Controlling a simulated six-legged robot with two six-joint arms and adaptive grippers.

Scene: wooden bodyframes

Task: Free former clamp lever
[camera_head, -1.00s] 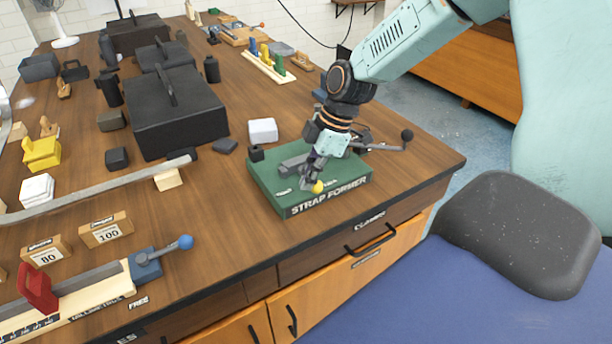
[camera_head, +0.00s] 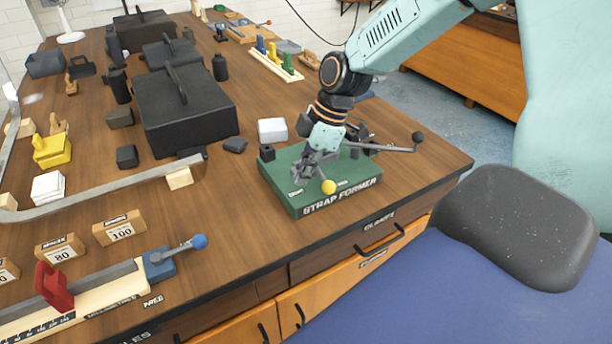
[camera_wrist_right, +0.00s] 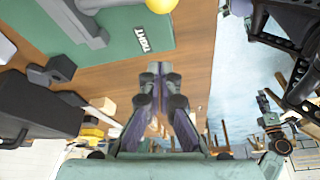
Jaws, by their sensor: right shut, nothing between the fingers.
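The strap former, a green block (camera_head: 365,192), stands on the bench near its front right corner. The clamp lever's yellow ball knob (camera_head: 328,187) sits over the block's front part, between two small white labels. The knob also shows at the top edge of the wrist view (camera_wrist_right: 160,4), near a label (camera_wrist_right: 142,38) that seems to read TIGHT. My right gripper (camera_head: 302,176) is just left of the knob over the block, apart from it, shut and empty. Its fingers (camera_wrist_right: 160,72) show in the wrist view. The arm hides part of the lever mechanism. My left gripper is not in view.
A grey lever with a black ball (camera_head: 417,137) sticks out right of the former. A blue clamp with a blue ball (camera_head: 199,241) is at front left. A long bent strap (camera_head: 100,190) lies left.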

